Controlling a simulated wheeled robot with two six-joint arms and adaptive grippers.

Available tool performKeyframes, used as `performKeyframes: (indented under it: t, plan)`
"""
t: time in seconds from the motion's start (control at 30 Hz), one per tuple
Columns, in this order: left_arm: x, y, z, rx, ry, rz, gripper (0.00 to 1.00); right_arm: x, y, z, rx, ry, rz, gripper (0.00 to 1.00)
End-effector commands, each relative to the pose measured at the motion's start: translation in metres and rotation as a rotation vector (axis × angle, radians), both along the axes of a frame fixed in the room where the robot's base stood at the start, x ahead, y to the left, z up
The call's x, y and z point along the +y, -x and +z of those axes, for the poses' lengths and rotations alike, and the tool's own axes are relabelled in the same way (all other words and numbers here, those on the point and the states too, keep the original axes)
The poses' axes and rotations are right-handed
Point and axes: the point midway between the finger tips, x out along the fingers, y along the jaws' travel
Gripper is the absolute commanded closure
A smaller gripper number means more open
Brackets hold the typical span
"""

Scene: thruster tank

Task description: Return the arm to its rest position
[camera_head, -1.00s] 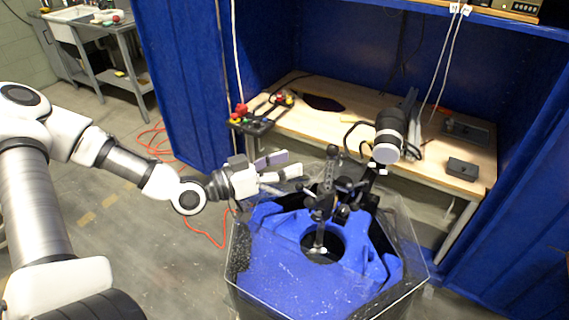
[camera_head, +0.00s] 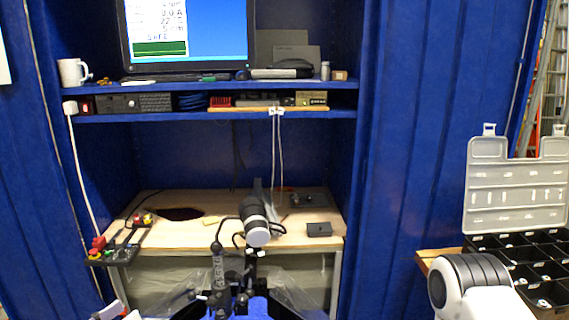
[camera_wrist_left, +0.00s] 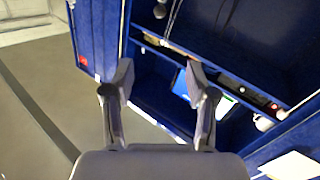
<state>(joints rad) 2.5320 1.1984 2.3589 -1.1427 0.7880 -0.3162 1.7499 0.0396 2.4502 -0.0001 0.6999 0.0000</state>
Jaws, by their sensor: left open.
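My left gripper (camera_head: 114,311) shows only as pale fingers at the bottom left edge of the head view, left of the tank. In the left wrist view its two fingers (camera_wrist_left: 160,82) are spread open with nothing between them; blue shelving lies beyond. The rest of my left arm is out of the head view. A white and dark grey link of my right arm (camera_head: 480,285) shows at the bottom right, and its gripper is out of view. The clear tank (camera_head: 290,287) is cut off by the bottom edge, with dark fixture parts (camera_head: 220,270) standing up in it.
A blue cabinet holds a wooden workbench (camera_head: 180,235) with a small dark box (camera_head: 319,229). A red-button control panel (camera_head: 110,252) sits at its left front. Above are shelves, a monitor (camera_head: 190,35) and a mug (camera_head: 73,72). An open compartment case (camera_head: 530,265) stands at right.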

Motion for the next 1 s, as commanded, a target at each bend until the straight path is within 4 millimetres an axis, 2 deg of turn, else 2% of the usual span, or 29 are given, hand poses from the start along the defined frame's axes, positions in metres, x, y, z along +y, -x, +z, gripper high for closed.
performKeyframes:
  t: [0.03,0.17,0.37,0.57,0.67,0.77,0.8,0.9,1.0]
  plan:
    - [0.0,0.0,-0.001,0.001,0.0,0.0,0.43,0.0,0.0,0.0,0.0,0.0,0.0,0.6]
    - [-0.01,0.008,-0.033,0.083,-0.046,-0.035,0.43,0.0,0.0,0.0,-0.001,0.0,0.0,0.6]
    - [-0.036,0.025,-0.082,0.215,-0.151,-0.13,0.43,0.0,0.0,0.0,-0.001,0.0,-0.001,0.6]
    - [-0.064,0.055,-0.149,0.438,-0.259,-0.218,0.43,0.0,0.0,0.0,-0.001,0.0,0.0,0.6]
    - [-0.079,0.08,-0.191,0.599,-0.318,-0.253,0.43,0.0,0.0,0.0,0.0,0.0,0.0,0.6]
    - [-0.092,0.119,-0.24,0.806,-0.391,-0.271,0.43,0.0,0.0,0.0,0.0,0.0,0.0,0.6]
    - [-0.095,0.137,-0.258,0.894,-0.423,-0.268,0.43,0.0,0.0,0.0,-0.001,0.0,0.0,0.6]
    - [-0.099,0.184,-0.297,1.107,-0.504,-0.228,0.43,0.0,0.0,0.0,-0.001,0.0,0.0,0.6]
    - [-0.093,0.223,-0.321,1.285,-0.581,-0.124,0.43,0.0,0.0,0.0,-0.001,0.0,0.0,0.6]
